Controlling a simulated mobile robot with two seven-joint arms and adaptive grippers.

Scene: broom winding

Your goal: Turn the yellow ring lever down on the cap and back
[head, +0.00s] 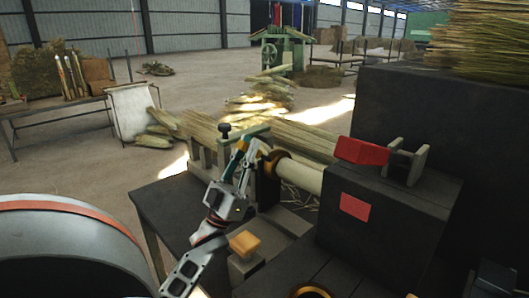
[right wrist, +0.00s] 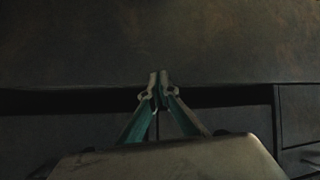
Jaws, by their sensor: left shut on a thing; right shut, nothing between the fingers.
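The yellow ring (head: 277,162) sits around the left end of a pale roller, the cap end, beside the dark machine. My left gripper (head: 252,148) is at the ring's left side, with its fingers pointing up. It is shut on a part there that appears to be the ring's lever; the fingers hide most of it. My right gripper (right wrist: 160,82) shows only in the right wrist view. It is shut and empty in front of a dark flat surface.
A green bar (head: 245,134) with a black knob (head: 224,130) lies just above my left fingers. The dark machine block (head: 385,225) with red panels stands to the right. A yellow-orange block (head: 244,243) is below. Straw bundles (head: 305,139) lie behind.

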